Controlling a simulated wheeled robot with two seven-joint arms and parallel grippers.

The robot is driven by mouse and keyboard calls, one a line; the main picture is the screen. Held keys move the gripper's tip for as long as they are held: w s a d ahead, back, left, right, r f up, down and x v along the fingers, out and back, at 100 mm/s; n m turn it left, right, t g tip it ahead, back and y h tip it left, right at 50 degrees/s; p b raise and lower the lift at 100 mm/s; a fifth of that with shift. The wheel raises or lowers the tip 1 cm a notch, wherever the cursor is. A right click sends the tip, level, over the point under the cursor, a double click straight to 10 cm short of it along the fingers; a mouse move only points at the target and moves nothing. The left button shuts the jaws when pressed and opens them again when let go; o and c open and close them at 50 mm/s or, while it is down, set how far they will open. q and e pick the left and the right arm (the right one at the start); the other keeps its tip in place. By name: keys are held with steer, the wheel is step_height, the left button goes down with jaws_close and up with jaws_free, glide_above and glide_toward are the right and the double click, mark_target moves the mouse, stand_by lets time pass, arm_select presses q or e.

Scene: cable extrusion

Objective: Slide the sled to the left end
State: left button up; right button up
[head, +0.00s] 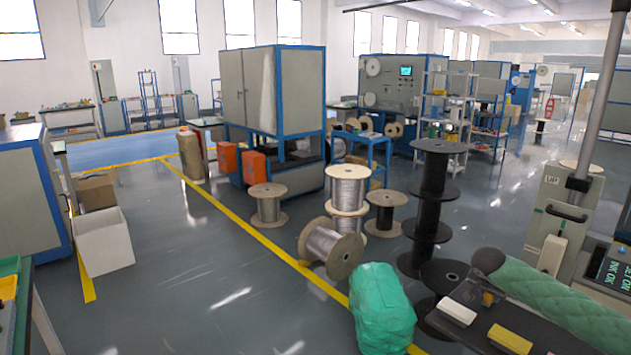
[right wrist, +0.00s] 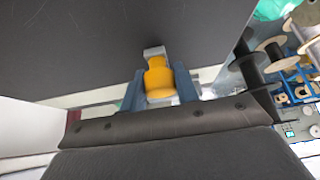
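The sled appears to be a grey block with a yellow knob (right wrist: 158,80), on a dark surface in the right wrist view. My right gripper (right wrist: 160,92) has one blue-grey finger on each side of the knob, with no clear gap. In the head view my right gripper (head: 488,292) is small and dark at the end of my green-covered arm, above a black bench top (head: 470,325). An orange-yellow spot shows there; the rest of the sled is hidden. My left gripper is in neither view.
A white block (head: 456,312) and a yellow block (head: 510,342) are on the bench top close to my right gripper. A green wrapped bundle (head: 381,308) and a black reel stack (head: 433,195) stand beyond its left end. Open floor lies further left.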

steer(key=shift+w+a, duration=0.1)
steer(key=shift+w+a+b, duration=0.4)
steer(key=shift+w+a, duration=0.45)
steer(key=shift+w, duration=0.15)
steer(key=o, duration=0.8)
steer(key=shift+r, duration=0.1)
step_height(320, 180, up, 8)
steer(key=p, duration=0.2)
steer(key=shift+p, duration=0.35)
